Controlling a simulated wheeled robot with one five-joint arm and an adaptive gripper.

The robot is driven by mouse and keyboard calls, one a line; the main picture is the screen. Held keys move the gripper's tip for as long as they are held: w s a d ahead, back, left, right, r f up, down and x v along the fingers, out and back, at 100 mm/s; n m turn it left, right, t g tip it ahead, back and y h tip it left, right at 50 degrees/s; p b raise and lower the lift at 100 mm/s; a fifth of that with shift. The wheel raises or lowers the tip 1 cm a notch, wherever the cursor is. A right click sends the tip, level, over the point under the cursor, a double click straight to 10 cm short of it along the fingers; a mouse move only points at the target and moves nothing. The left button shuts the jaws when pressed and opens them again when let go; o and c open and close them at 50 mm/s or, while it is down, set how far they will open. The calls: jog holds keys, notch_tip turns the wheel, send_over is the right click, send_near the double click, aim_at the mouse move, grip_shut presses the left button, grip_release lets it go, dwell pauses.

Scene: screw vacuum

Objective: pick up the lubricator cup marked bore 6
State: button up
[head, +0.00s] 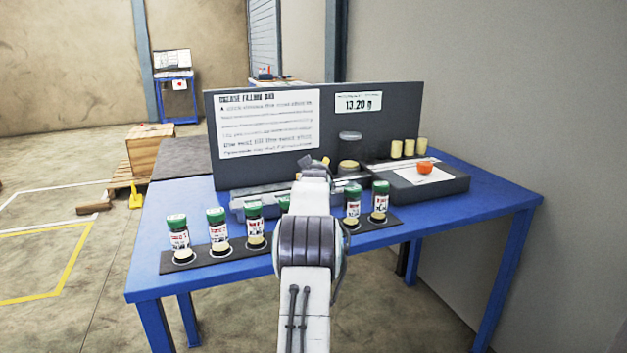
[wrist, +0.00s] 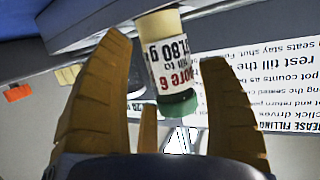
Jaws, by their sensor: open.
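The lubricator cup marked bore 6 (wrist: 172,58) shows upside down in the wrist view, with a cream end, a white label reading "Bore 6" and a green cap. My gripper (wrist: 165,55) is open, and the cup appears in the gap between its fingers, closer to the right fingertip. I see no finger closed on it; how far ahead it stands is unclear. In the head view several green-capped cups, such as the leftmost (head: 179,238) and the rightmost (head: 380,201), stand upright in a row. Their labels are too small to read there, and my arm hides the row's middle.
The cups stand on a dark strip (head: 226,255) along the front of a blue table (head: 160,287). Behind are a grey panel with an instruction sign (head: 268,123) and a display reading 13.20 g (head: 358,102). A grey box (head: 440,187) with an orange item (head: 425,168) stands right.

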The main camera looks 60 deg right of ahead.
jog(key=shift+w+d+f, duration=0.15)
jog(key=shift+d, duration=0.15)
jog(key=c, duration=1)
